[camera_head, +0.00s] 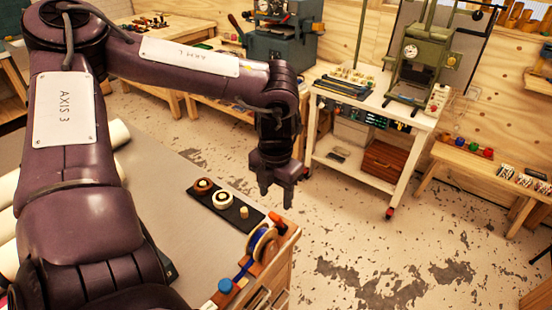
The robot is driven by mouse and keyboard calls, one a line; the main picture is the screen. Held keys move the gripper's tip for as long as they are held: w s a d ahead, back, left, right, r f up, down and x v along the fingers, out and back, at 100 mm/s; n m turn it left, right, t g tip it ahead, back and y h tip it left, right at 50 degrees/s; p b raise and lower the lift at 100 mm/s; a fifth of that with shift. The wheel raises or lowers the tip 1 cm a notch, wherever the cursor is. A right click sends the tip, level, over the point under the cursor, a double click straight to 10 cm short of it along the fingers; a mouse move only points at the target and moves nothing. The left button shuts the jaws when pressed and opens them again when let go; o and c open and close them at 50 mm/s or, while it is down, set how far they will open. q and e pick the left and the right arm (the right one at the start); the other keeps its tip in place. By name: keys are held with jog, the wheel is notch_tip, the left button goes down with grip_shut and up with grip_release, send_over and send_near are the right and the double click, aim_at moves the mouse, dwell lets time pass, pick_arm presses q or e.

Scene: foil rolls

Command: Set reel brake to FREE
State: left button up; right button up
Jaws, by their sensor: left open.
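A small reel device stands at the right front corner of the workbench (160,150). It carries a foil reel (264,243) with a pale rim and dark blue winding. A blue knob (225,286) sits at its near end, and a small red-orange part (275,217) at its far end. Which part is the brake, and its setting, I cannot tell at this size. My left gripper (276,200) points down above and beyond the far end of the device, apart from it. Its two fingers are spread and nothing shows between them. My right gripper is not in view.
A black tray (208,205) holding small rolls lies left of the reel. Pale rolls (115,134) lie at the bench's left, partly behind my left arm. Beyond the bench are open floor (330,230) and a white cart (385,110) with a green press.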

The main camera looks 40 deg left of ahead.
aim_at(275, 214)
pick_arm(q)
jog(key=f, duration=0.1)
jog(key=s+f, duration=0.1)
jog(key=d+f+p, duration=0.1)
jog(key=shift+s+f, duration=0.1)
jog(key=shift+s, duration=0.05)
jog(key=shift+w+a+f, duration=0.1)
jog(key=shift+w+f, duration=0.05)
jog(key=shift+f, duration=0.4)
jog(key=shift+w+a+f, duration=0.1)
jog(key=shift+f, duration=0.4)
jog(key=shift+w+f+p, duration=0.1)
jog(key=shift+f+p, duration=0.2)
jog(key=shift+f, duration=0.25)
jog(key=shift+c, duration=0.4)
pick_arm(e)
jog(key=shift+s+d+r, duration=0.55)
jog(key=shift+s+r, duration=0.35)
pick_arm(q)
jog(key=c, duration=1)
grip_shut()
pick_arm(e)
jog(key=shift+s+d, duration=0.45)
